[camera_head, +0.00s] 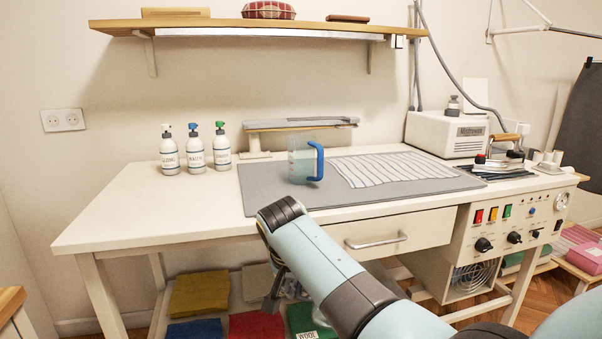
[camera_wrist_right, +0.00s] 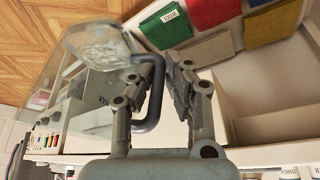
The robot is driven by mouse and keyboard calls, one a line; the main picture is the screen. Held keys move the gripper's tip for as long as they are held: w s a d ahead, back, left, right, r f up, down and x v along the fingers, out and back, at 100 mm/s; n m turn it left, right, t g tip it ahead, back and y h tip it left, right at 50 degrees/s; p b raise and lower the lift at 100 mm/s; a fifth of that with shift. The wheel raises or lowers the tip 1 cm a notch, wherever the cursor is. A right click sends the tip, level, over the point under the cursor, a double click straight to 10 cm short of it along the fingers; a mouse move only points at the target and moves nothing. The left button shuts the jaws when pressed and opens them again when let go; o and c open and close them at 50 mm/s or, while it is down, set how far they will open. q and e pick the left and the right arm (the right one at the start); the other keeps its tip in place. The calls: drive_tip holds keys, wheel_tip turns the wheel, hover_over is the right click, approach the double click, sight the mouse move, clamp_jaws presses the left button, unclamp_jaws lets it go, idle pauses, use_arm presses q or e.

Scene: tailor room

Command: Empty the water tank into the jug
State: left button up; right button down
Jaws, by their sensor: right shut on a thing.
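The clear jug (camera_head: 301,166) with a blue handle stands upright on the grey mat, near the table's middle. My right gripper (camera_wrist_right: 155,78) is shut on the dark handle of a clear container, which I take as the water tank (camera_wrist_right: 96,44); its body sits beyond the fingers at the upper left of the wrist view. The tank's water level is not clear. My left gripper is not in view.
A grey mat (camera_head: 270,199) with striped cloth (camera_head: 395,169) covers the table's middle. Several spray bottles (camera_head: 195,152) stand at the left. The white steam machine (camera_head: 440,132) is at the back right, near an iron (camera_head: 500,150). A drawer handle (camera_head: 377,241) sticks out in front.

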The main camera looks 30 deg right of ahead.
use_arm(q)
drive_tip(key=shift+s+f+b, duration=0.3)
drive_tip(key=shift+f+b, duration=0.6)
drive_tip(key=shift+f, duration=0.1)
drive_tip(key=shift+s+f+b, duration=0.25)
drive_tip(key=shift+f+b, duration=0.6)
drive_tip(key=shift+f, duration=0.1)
use_arm(e)
drive_tip(key=w+a+r, duration=0.2)
drive_tip(key=w+r, duration=0.3)
drive_tip(key=r, duration=0.6)
drive_tip(key=w+a+r+m, duration=0.1)
drive_tip(key=w+r, duration=0.4)
drive_tip(key=r, duration=0.6)
drive_tip(key=w+a+r, duration=0.4)
drive_tip(key=w+r, duration=0.2)
drive_tip(key=r, duration=0.5)
drive_tip(key=shift+r+m+h, duration=0.25)
drive_tip(key=shift+m+h, duration=0.05)
drive_tip(key=shift+m, duration=0.1)
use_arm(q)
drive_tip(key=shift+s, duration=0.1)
use_arm(e)
drive_tip(key=shift+a, duration=0.1)
